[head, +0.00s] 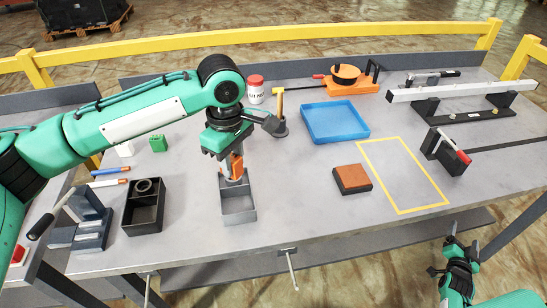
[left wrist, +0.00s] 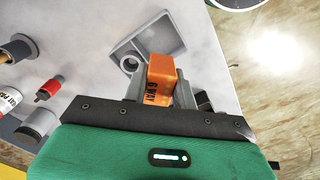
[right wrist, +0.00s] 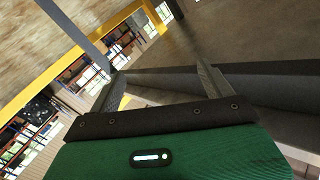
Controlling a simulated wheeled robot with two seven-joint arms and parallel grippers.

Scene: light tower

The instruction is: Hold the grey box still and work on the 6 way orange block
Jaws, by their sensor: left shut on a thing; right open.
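The grey box (head: 239,215) stands on the table in front of my left arm, open at the top. My left gripper (head: 235,177) points down at its far end, shut on the orange block (head: 237,163). In the left wrist view the orange block (left wrist: 160,80) shows "6 WAY" lettering between the fingers, and the grey box (left wrist: 168,33) lies just beyond it. I cannot tell whether block and box touch. My right gripper (head: 462,243) is open and empty, off the table's front edge at the right, apart from the box. The right wrist view shows no task object.
A black box (head: 143,218) with a ring stands left of the grey box. A blue tray (head: 335,136), a brown-topped block (head: 352,179) and a yellow taped outline (head: 402,212) lie to the right. A clamp handle (head: 291,270) hangs at the front edge.

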